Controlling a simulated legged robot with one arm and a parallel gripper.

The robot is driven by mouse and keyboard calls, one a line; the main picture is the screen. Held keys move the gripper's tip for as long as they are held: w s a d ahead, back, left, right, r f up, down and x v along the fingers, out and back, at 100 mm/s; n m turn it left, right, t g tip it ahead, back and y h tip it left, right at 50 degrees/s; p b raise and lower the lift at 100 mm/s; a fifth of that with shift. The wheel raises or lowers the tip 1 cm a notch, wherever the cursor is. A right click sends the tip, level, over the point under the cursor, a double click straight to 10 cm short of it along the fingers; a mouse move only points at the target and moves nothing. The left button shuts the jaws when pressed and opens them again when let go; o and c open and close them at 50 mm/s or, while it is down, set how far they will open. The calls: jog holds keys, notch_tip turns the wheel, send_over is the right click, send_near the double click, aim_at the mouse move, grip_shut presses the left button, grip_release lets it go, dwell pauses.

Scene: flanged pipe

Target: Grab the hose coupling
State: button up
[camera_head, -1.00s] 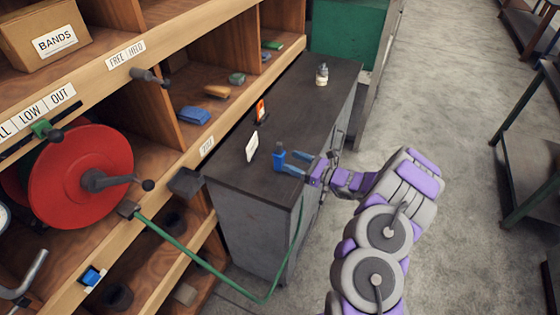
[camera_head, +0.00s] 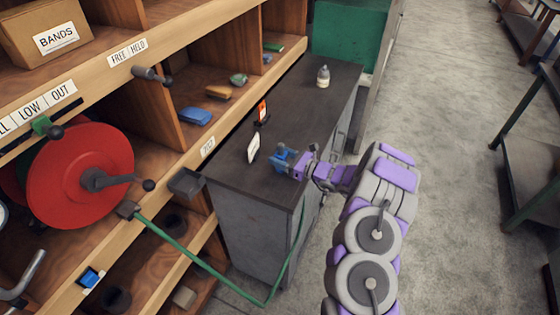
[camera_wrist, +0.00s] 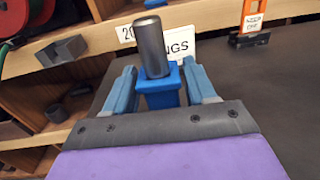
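The hose coupling appears to be a blue block (camera_wrist: 163,92) with a dark grey cylinder (camera_wrist: 151,45) on top, near the front edge of the dark cabinet top (camera_head: 300,110). In the wrist view it sits between the two blue fingers of my gripper (camera_wrist: 162,84). A gap shows at the left finger. The right finger is very close to the block, and I cannot tell if it touches. In the head view my gripper (camera_head: 283,157) is at the cabinet top and mostly hides the coupling.
A white card (camera_head: 253,148) and an orange-and-white tag (camera_head: 262,111) stand just beyond the gripper. A small bottle (camera_head: 323,77) is at the far end. A green hose (camera_head: 215,268) loops from the shelf to the cabinet's front. A red reel (camera_head: 82,175) is at left.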

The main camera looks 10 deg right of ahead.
jog(key=shift+d, duration=0.25)
jog(key=c, duration=0.6)
jog(key=shift+a, duration=0.1)
grip_shut()
